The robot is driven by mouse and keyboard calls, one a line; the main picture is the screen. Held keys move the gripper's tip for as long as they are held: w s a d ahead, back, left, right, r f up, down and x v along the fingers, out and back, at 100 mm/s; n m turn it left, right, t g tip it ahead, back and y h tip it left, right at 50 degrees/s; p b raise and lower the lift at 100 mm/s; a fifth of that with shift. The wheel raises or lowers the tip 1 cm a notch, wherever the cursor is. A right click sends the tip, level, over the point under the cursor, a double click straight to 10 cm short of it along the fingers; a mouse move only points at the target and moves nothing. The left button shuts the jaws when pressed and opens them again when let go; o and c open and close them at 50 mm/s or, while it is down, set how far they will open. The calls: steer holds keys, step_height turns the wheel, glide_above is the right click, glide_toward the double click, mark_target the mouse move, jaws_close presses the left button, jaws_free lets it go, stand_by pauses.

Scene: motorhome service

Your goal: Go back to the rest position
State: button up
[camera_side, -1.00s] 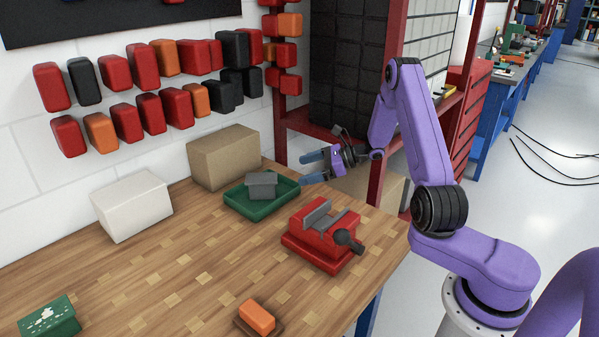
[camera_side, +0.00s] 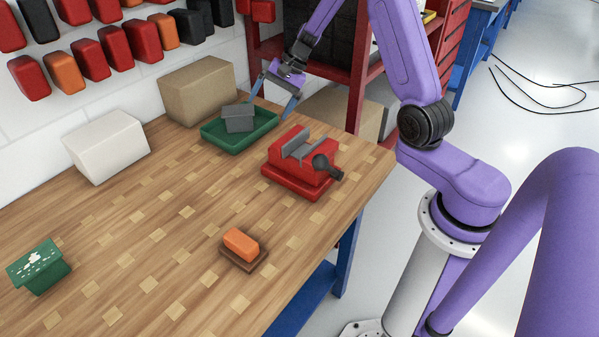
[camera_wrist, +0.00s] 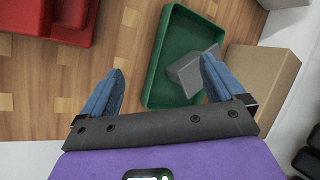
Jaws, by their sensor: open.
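My gripper (camera_side: 274,93) is open, its two blue fingers spread and pointing down above the back of the workbench, near the green tray. In the wrist view the grey part (camera_wrist: 186,75) lies in the tray (camera_wrist: 157,92), partly behind the right finger.
A red vise (camera_side: 297,176) stands right of the tray. A cardboard box (camera_side: 199,92) and a white box (camera_side: 107,147) stand along the wall. An orange block (camera_side: 241,243) on a brown base and a green-and-white block (camera_side: 39,267) are nearer the front. The middle of the wooden bench (camera_side: 150,235) is clear.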

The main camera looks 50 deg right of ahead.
steer(key=a+r+n+h, duration=0.2)
steer(key=a+r+n, duration=0.3)
steer(key=n, duration=0.3)
steer(key=s+a+r+n, duration=0.4)
steer(key=s+a+n, duration=0.4)
steer(key=s+a, duration=0.35)
steer(key=s+d+n+g+h, duration=0.1)
steer(key=s+n, duration=0.3)
steer(key=s, duration=0.8)
steer(key=s+d+f+n+g+h, duration=0.1)
steer(key=s+n, duration=0.3)
steer(key=s, duration=0.9)
steer(key=shift+s+d+g+h, duration=0.35)
steer(key=shift+d+g, duration=0.2)
steer(key=shift+g, duration=0.25)
